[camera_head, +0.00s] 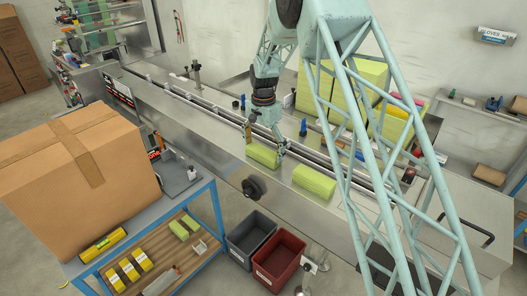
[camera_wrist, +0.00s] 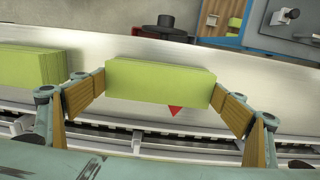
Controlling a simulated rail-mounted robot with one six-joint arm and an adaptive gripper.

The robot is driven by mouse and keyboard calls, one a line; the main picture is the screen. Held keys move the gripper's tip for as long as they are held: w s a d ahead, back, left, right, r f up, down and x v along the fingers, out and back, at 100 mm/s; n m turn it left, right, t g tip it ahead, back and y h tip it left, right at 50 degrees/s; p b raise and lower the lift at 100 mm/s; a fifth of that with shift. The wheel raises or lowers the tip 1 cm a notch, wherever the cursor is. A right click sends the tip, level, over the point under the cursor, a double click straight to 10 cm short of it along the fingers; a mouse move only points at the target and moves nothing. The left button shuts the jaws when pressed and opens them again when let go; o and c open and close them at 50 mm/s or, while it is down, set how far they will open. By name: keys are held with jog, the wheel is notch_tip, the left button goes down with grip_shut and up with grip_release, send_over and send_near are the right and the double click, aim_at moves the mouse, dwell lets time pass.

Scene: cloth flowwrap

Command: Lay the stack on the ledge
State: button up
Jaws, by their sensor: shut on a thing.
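My gripper (camera_head: 264,142) is shut on a yellow-green cloth stack (camera_head: 262,155) at the machine's steel front ledge (camera_head: 215,128). In the wrist view the held stack (camera_wrist: 160,80) spans between the wooden-looking finger pads, one at each short end. A red mark (camera_wrist: 175,112) on the ledge shows partly from beneath it. I cannot tell whether the stack touches the ledge or hangs just above. Another green stack (camera_head: 314,181) lies on the ledge to the right; in the wrist view it is at the left (camera_wrist: 32,66).
A conveyor channel (camera_head: 195,100) runs behind the ledge. Tall green stacks (camera_head: 358,85) stand behind it at right. A large cardboard box (camera_head: 75,170) sits on a blue-framed bench at left. A grey crate (camera_head: 250,234) and a red crate (camera_head: 279,262) stand below the ledge.

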aim_at(264, 151)
jog(key=shift+f, duration=0.15)
jog(key=o, duration=0.7)
jog(key=shift+c, duration=0.2)
notch_tip(264, 151, up, 12)
jog(key=shift+r, duration=0.2)
dwell(0.5)
dwell(0.8)
